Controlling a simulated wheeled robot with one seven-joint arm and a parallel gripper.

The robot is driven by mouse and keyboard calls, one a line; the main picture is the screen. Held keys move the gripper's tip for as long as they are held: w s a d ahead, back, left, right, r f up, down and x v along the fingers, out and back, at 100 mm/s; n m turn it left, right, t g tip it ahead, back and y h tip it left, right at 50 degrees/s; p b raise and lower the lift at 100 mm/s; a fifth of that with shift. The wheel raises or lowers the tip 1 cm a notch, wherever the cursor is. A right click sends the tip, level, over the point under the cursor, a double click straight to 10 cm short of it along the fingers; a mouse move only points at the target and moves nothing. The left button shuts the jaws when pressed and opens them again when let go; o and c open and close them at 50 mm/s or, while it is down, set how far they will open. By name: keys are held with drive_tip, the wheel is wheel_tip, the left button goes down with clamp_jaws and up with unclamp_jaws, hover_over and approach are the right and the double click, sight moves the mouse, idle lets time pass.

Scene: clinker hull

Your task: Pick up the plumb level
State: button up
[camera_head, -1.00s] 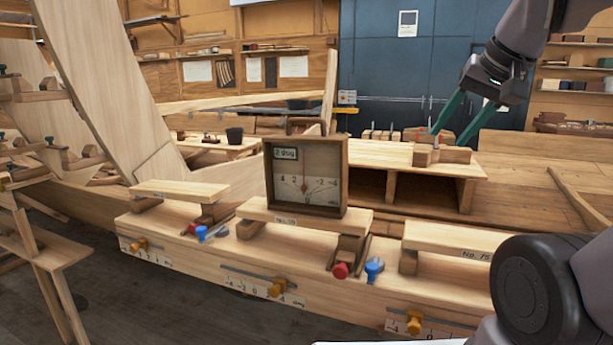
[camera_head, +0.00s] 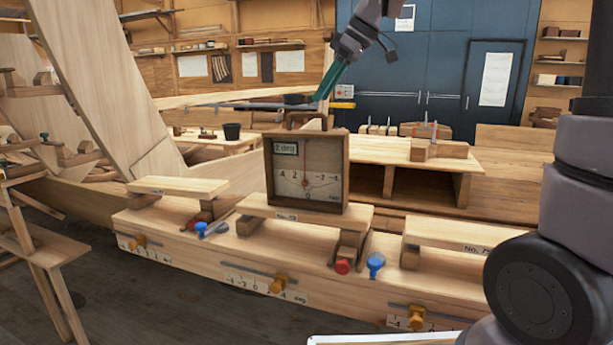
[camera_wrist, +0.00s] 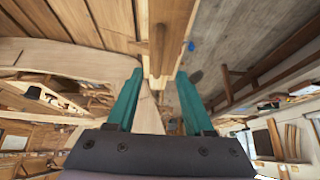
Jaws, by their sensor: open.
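The plumb level (camera_head: 306,172) is a wooden box with a dial face and a carrying handle (camera_head: 304,117) on top. It stands upright on a raised wooden plank on the bench, in the middle of the head view. My gripper (camera_head: 320,97) has teal fingers and is above and slightly behind the handle in the picture, apart from it as far as I can tell. In the wrist view my gripper (camera_wrist: 158,78) is open and empty, its fingers well apart. A wooden top with a bar, apparently the level (camera_wrist: 157,40), shows ahead between the fingers.
The bench carries other raised planks at left (camera_head: 178,186) and right (camera_head: 462,234), with a red knob (camera_head: 342,266) and blue knobs (camera_head: 376,262) beside them. A wooden shelf unit (camera_head: 440,158) stands behind at right. A hull plank (camera_head: 95,85) leans at left.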

drive_tip(key=x, duration=0.5)
drive_tip(key=shift+w+a+f, duration=0.1)
drive_tip(key=shift+a+f, duration=0.05)
drive_tip(key=shift+a, duration=0.05)
drive_tip(key=shift+w+x, duration=0.2)
drive_tip(key=shift+x, duration=2.45)
drive_tip(key=shift+d, duration=0.1)
clamp_jaws()
